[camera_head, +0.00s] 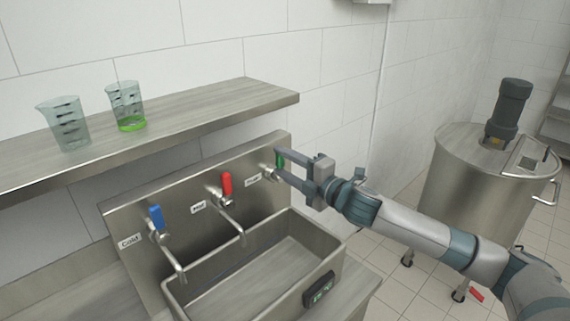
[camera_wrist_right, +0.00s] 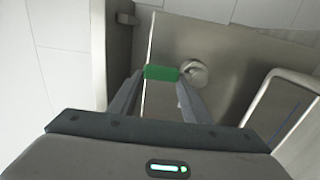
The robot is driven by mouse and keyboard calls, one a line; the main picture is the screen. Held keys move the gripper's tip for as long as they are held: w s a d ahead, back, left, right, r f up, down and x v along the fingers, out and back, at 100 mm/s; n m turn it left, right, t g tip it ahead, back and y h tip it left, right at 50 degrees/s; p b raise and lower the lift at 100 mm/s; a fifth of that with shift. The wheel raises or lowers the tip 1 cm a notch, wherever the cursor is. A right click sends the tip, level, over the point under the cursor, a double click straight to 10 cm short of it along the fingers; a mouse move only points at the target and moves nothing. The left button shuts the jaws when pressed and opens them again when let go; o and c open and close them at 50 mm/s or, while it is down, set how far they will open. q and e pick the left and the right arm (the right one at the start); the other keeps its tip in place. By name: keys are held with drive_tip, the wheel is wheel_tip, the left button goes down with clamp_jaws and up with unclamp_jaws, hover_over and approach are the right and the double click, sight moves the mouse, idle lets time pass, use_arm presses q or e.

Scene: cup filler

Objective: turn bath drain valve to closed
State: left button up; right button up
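The drain valve has a green handle (camera_head: 280,159) at the right end of the steel panel, beside a small label. The handle looks upright in the head view. In the right wrist view the green handle (camera_wrist_right: 161,72) lies across the picture between the fingertips, with a round metal knob (camera_wrist_right: 194,73) to its right. My right gripper (camera_head: 279,163) has its two fingers apart, one at each end of the handle. Whether the fingertips touch it cannot be told. My left gripper is not in view.
A red-handled tap (camera_head: 227,184) and a blue-handled tap (camera_head: 155,217) sit left along the panel, above a steel basin (camera_head: 259,236) with a display (camera_head: 319,290). Two beakers stand on the shelf (camera_head: 200,113) above. A steel tank (camera_head: 468,190) stands at the right.

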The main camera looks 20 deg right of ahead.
drive_tip(key=shift+o, duration=0.6)
drive_tip(key=shift+s+d+f+b, duration=0.2)
drive_tip(key=shift+s+b, duration=0.1)
drive_tip(key=shift+s, duration=0.2)
drive_tip(key=b+v, duration=0.8)
drive_tip(key=v, duration=0.8)
